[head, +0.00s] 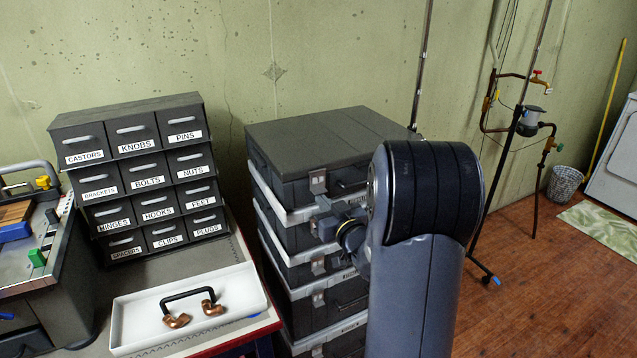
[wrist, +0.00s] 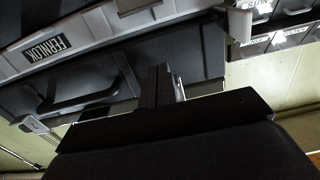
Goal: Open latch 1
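A stack of dark grey cases with light grey rims stands in the middle of the head view. The top case (head: 325,135) has a metal latch (head: 318,181) on its front, upright against the face. More latches show lower down, such as one on a lower case (head: 318,266).
A labelled drawer cabinet (head: 145,175) stands left of the stack. A white tray (head: 245,285) with a black handle and copper fittings lies in front of it. The wrist view shows a FERNLOK label (wrist: 47,47) and a black case handle (wrist: 85,92). Wooden floor (head: 540,265) is open at right.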

